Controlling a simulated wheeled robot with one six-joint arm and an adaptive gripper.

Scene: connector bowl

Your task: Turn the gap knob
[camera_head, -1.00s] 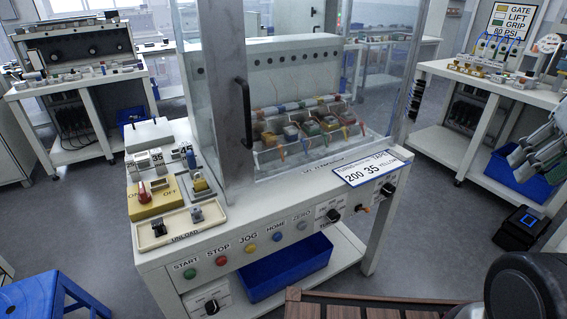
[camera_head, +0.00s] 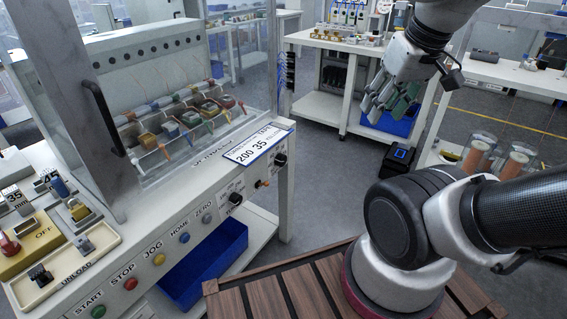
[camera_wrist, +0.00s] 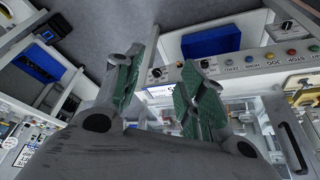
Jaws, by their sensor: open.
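The machine's front panel carries black knobs with small labels, too small for me to tell which is the gap knob. One black knob (camera_head: 235,198) sits right of the buttons, and another black knob (camera_head: 280,159) is at the panel's right end. In the wrist view, black knobs show on the upside-down panel, one (camera_wrist: 157,72) between my fingers and one (camera_wrist: 204,63) just right of them. My gripper (camera_head: 383,102) is open and empty, with green finger pads, raised to the right of the machine and apart from the panel. The fingers also show in the wrist view (camera_wrist: 155,95).
The row of coloured buttons (camera_head: 159,259) lies left of the knobs. A blue bin (camera_head: 205,262) sits on the shelf below. A glass guard with a black handle (camera_head: 103,118) rises above.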

